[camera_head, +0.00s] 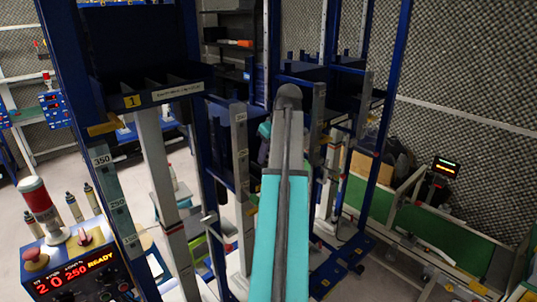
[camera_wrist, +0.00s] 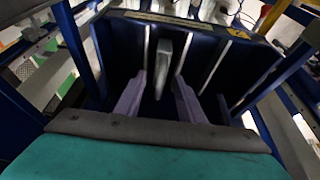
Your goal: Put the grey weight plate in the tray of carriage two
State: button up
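In the wrist view, a pale grey upright piece, seen edge-on, looks like the weight plate (camera_wrist: 163,62). It stands in a slot of a dark blue tray (camera_wrist: 108,62) with upright dividers. My gripper (camera_wrist: 160,90) has its two lavender fingers apart, one on each side of the plate, with gaps showing. The tray's yellow tag (camera_wrist: 239,33) is too small to read surely. In the head view my arm reaches toward blue trays (camera_head: 305,72) behind it; my gripper and the plate are hidden there.
A nearer carriage tray (camera_head: 165,95) tagged 1 stands at left on a blue frame with scaled posts. A control box (camera_head: 75,275) with a red display reading READY is at lower left. Blue uprights (camera_head: 390,100) stand close right of my arm. Green-panelled rails (camera_head: 440,235) lie at right.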

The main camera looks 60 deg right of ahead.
jog(key=shift+r, duration=0.2)
jog(key=b+v, duration=0.5)
jog(key=v, duration=0.6)
jog(key=shift+s+r, duration=0.2)
jog(key=shift+r, duration=0.15)
jog(key=shift+a, duration=0.1)
dwell(0.8)
